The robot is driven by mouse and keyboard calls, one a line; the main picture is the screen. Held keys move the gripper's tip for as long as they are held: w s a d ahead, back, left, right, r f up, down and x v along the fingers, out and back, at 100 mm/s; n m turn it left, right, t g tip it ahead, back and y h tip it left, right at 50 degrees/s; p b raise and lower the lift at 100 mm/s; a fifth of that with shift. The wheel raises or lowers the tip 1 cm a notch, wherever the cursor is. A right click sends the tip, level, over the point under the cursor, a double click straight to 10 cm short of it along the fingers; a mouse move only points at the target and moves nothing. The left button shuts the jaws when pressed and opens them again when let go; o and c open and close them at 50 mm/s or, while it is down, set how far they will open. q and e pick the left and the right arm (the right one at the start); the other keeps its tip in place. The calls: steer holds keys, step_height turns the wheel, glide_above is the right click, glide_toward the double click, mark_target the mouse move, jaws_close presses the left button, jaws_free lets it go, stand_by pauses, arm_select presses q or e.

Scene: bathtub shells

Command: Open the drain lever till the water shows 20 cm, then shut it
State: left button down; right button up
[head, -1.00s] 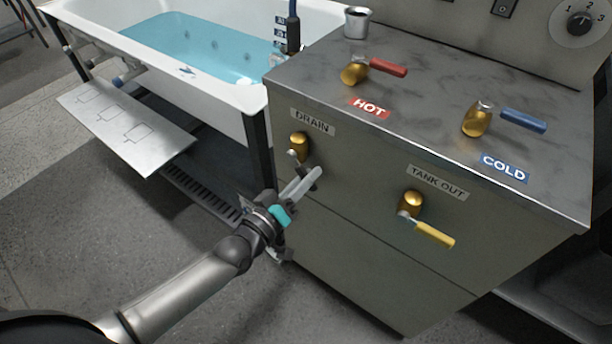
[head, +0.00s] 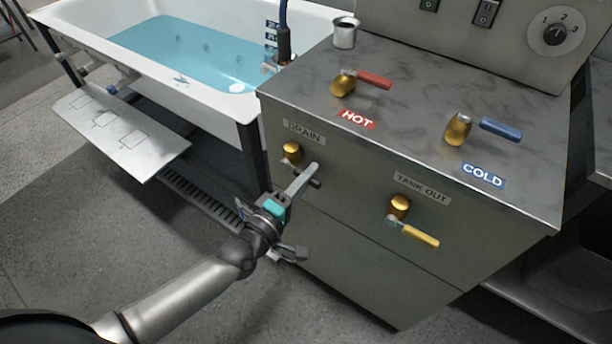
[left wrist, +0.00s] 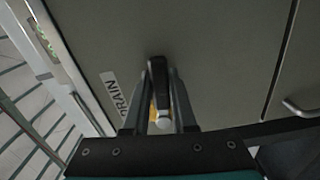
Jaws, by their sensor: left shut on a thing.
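The drain valve (head: 291,152) is a brass knob under the DRAIN label on the cabinet's front. My left gripper (head: 304,180) is just below it, shut on the dark drain lever (head: 316,183), which is partly hidden by the fingers. In the left wrist view the black lever handle (left wrist: 158,78) lies between the two fingers (left wrist: 162,95), beside the DRAIN label. The tub (head: 75,32) at the back left holds blue water (head: 165,42). Small depth marks (head: 271,36) stand at its right end, too small to read. My right gripper is not in view.
The yellow TANK OUT lever (head: 415,233) is to the right on the same front. The red HOT lever (head: 368,80), blue COLD lever (head: 501,131) and a metal cup (head: 345,35) are on the countertop.

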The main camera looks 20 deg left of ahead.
arm_select(q)
steer(key=shift+r+n, duration=0.35)
steer(key=shift+n, duration=0.25)
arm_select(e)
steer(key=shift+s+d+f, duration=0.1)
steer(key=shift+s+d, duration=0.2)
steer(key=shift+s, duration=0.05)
arm_select(q)
steer(key=c, duration=0.7)
jaws_free()
steer(key=p+v, duration=0.2)
steer(key=v, duration=1.3)
steer(key=shift+s+r+p, duration=0.1)
steer(key=shift+s+p, duration=0.05)
steer(key=shift+p, duration=0.15)
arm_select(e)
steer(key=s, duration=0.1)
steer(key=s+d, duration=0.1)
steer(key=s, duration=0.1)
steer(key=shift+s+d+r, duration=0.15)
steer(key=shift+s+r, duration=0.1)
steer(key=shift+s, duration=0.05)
